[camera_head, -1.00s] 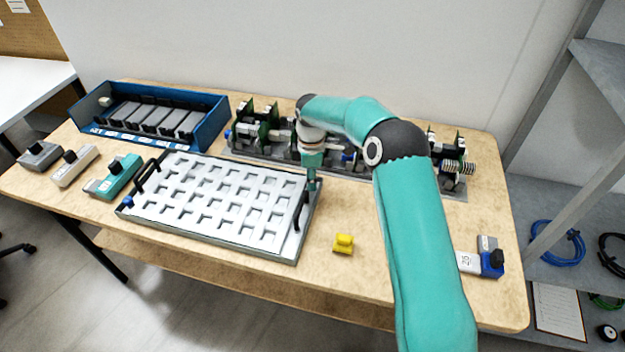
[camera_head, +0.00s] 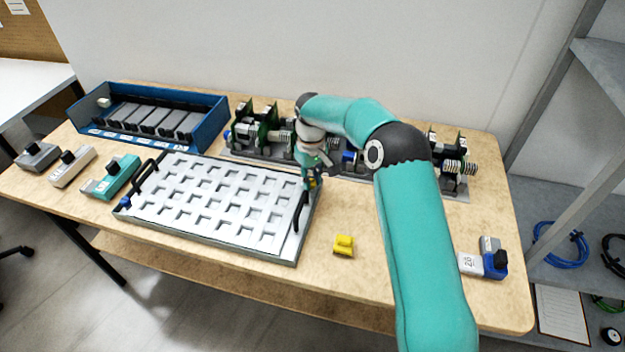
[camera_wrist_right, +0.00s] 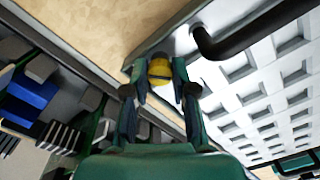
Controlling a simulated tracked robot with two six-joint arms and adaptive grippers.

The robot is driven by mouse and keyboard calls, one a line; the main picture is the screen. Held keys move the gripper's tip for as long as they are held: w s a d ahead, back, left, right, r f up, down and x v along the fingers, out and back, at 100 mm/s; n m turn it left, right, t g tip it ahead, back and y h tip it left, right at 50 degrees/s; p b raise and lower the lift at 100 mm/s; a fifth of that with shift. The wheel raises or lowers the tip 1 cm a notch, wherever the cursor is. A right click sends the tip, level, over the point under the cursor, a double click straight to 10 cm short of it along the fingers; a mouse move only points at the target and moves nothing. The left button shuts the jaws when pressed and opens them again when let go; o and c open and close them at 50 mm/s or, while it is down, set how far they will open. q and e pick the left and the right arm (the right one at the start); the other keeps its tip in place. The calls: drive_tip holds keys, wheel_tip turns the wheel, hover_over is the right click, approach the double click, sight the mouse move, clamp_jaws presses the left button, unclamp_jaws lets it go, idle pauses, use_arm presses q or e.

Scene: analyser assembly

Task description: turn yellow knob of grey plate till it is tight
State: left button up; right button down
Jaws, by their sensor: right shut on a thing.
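The yellow knob (camera_wrist_right: 160,72) sits at the back right corner of the grey plate (camera_head: 224,208), a pale plate with rows of square pockets and black handles; its pockets also show in the wrist view (camera_wrist_right: 272,98). My right gripper (camera_head: 311,184) points down at that corner. In the wrist view its two fingers (camera_wrist_right: 161,78) are closed on either side of the knob and hold it. In the head view the fingers mostly hide the knob. My left gripper is not in view.
A loose yellow part (camera_head: 343,246) lies on the table right of the plate. A rack of boards and cylinders (camera_head: 262,140) stands close behind my gripper. A blue bin (camera_head: 215,122) is at the back left.

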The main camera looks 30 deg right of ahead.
drive_tip(key=m, duration=0.4)
drive_tip(key=shift+w+r+m, duration=0.25)
drive_tip(key=shift+m, duration=0.05)
drive_tip(key=m+b, duration=0.1)
drive_tip(key=m, duration=0.9)
drive_tip(key=shift+b, duration=0.3)
drive_tip(key=m, duration=0.4)
drive_tip(key=shift+m, duration=0.3)
drive_tip(key=m+b, duration=0.1)
drive_tip(key=m, duration=0.7)
drive_tip(key=m+b, duration=0.1)
drive_tip(key=m, duration=0.3)
drive_tip(key=shift+m, duration=2.2)
